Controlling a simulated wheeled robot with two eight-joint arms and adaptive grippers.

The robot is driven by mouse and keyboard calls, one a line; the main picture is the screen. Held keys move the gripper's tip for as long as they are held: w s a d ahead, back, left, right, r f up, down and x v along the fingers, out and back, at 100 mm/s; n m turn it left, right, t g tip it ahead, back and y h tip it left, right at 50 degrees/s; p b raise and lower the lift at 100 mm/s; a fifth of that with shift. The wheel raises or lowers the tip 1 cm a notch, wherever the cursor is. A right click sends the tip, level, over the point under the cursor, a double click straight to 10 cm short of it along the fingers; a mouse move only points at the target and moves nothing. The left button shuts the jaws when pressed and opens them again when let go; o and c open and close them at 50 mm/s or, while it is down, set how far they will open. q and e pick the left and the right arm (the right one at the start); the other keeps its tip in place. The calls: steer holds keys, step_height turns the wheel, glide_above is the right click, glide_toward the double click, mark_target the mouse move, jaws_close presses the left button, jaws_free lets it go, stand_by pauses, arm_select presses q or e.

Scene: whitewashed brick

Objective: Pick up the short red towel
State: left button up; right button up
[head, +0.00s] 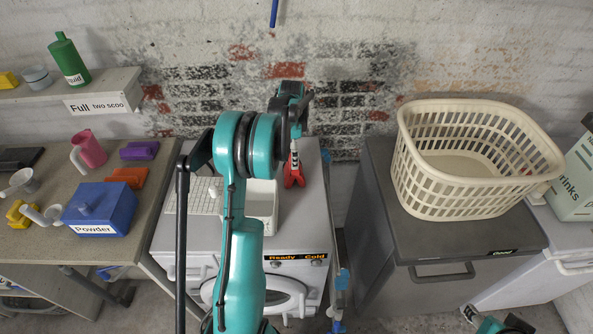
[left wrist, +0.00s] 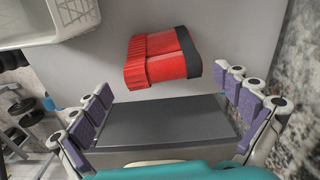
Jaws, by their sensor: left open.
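The short red towel (head: 293,178) lies on top of the white washing machine, near its back edge and mostly hidden by my arm and gripper in the head view. The left wrist view shows it as a folded red bundle (left wrist: 158,62) with a ribbed left part and a dark band. My left gripper (head: 297,135) is above the towel. Its purple-padded fingers (left wrist: 164,85) are spread wide and empty, with the towel just beyond and between the tips.
A white tray (head: 262,222) stands on the machine, left of the towel. A cream laundry basket (head: 470,205) sits on the grey cabinet (head: 500,238) at right. A table (head: 30,245) at left holds a blue powder box (head: 100,208) and cups. The brick wall is close behind.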

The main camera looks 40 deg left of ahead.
mark_target(290, 175)
arm_select(q)
steer(key=f, duration=0.3)
steer(key=f+b, duration=0.1)
steer(key=shift+w+f, duration=0.15)
steer(key=shift+w, duration=0.15)
steer(key=c, duration=1.2)
